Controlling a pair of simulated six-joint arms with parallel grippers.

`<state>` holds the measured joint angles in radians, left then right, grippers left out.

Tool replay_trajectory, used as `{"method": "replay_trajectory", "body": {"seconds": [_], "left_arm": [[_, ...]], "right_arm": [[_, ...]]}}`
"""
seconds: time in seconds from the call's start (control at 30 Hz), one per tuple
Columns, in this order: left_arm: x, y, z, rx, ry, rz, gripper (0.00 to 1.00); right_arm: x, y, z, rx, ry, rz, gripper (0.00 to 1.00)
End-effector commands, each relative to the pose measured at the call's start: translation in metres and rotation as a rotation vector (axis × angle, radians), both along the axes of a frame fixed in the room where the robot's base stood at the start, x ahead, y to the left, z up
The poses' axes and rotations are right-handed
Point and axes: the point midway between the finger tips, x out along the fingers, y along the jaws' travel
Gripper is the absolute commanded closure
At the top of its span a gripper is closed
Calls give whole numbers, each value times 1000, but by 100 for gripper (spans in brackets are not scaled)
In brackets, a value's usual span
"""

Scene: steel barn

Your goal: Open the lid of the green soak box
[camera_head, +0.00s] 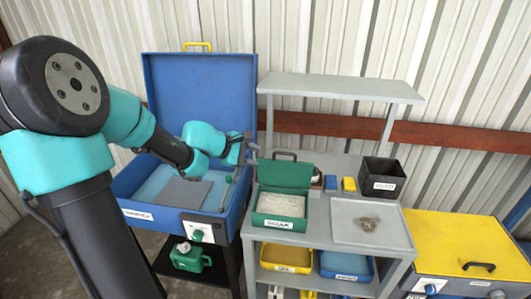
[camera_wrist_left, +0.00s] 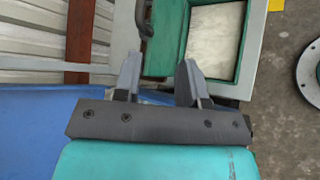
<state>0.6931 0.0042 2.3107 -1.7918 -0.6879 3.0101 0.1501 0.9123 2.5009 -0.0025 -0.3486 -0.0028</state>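The green soak box (camera_head: 278,223), labelled SOAK, stands on the grey bench with pale contents showing inside. Its green lid (camera_head: 285,174) stands raised at the back of the box, tilted up, with a dark handle (camera_head: 285,154) at its top edge. My left gripper (camera_head: 252,150) is just left of the raised lid. My right gripper is not in view.
A blue cabinet (camera_head: 200,90) with its lid up stands left, under my left arm. A grey tray (camera_head: 345,233), a black bin (camera_head: 383,174) and small blue and yellow blocks are right of the soak box. A grey shelf (camera_head: 340,88) overhangs behind. A yellow-topped unit (camera_head: 462,238) stands far right.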

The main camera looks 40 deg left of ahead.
Motion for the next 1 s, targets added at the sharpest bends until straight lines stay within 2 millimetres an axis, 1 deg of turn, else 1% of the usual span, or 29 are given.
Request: {"method": "replay_trajectory", "body": {"seconds": [0.03,0.1,0.2,0.57,0.77,0.93,0.97,1.0], "left_arm": [[-6,4,0,-1,1,3,62],[-12,7,0,0,1,4,62],[-18,10,1,0,1,1,62],[-21,11,1,0,0,0,62],[-17,9,5,-17,-19,10,81],[-2,2,21,-81,-92,55,97],[2,0,25,-97,-110,66,100],[6,-2,31,-120,-134,84,100]], "right_arm": [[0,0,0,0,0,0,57],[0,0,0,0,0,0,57],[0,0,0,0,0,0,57],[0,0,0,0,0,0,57],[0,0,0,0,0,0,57],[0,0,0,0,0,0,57],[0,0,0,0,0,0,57],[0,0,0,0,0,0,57]]}}
